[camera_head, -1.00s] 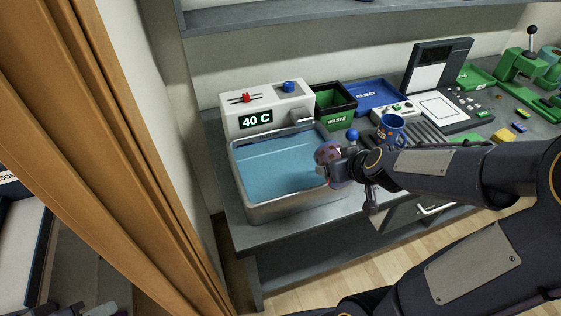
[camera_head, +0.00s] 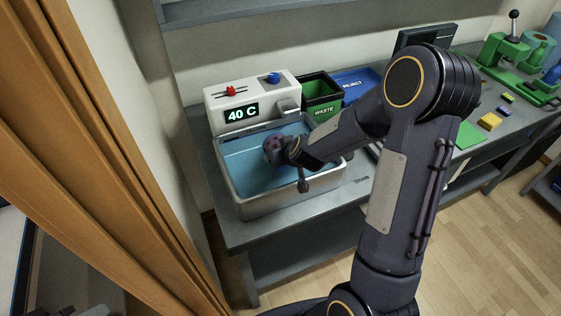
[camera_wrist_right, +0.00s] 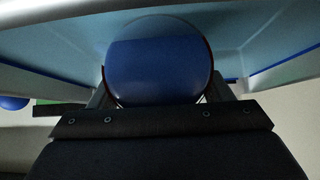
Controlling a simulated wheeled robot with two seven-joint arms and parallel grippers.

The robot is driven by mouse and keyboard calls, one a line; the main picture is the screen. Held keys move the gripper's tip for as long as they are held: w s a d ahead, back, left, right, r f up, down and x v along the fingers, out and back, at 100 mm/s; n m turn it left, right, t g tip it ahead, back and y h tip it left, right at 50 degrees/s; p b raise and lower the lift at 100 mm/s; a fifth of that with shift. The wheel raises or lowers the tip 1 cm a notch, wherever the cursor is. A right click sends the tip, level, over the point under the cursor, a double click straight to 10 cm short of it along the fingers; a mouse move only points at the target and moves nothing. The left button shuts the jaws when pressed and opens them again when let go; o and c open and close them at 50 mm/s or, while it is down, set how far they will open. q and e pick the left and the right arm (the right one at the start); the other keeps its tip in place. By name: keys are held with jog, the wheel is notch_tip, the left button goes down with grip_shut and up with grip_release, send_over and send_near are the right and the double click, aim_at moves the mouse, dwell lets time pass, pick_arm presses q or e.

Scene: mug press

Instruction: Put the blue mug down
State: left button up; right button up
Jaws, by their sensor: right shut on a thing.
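A rounded mug (camera_head: 273,148), dark bluish with reddish spots in the head view, is at the end of my right arm, over or in the water basin (camera_head: 240,211). In the right wrist view the mug shows as a smooth blue round face (camera_wrist_right: 158,72) with a dark reddish edge. My right gripper (camera_head: 284,150) is shut on it, with a finger on each side in the right wrist view (camera_wrist_right: 158,95). Whether the mug touches the water cannot be told. Its handle does not show clearly. My left gripper is not in view.
The control box (camera_head: 252,104) reading 40 C stands behind the basin. The green waste bin (camera_head: 322,112) and blue reject tray (camera_head: 358,84) are right of it. My right arm hides the middle of the bench.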

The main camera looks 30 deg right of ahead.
jog(key=shift+w+a+f, duration=0.15)
jog(key=shift+w+f, duration=0.05)
jog(key=shift+f, duration=0.05)
notch_tip(320, 180, down, 3)
jog(key=shift+r+b, duration=0.15)
jog(key=shift+b, duration=0.2)
jog(key=shift+f, duration=0.25)
jog(key=shift+f, duration=0.15)
jog(key=o, duration=1.2)
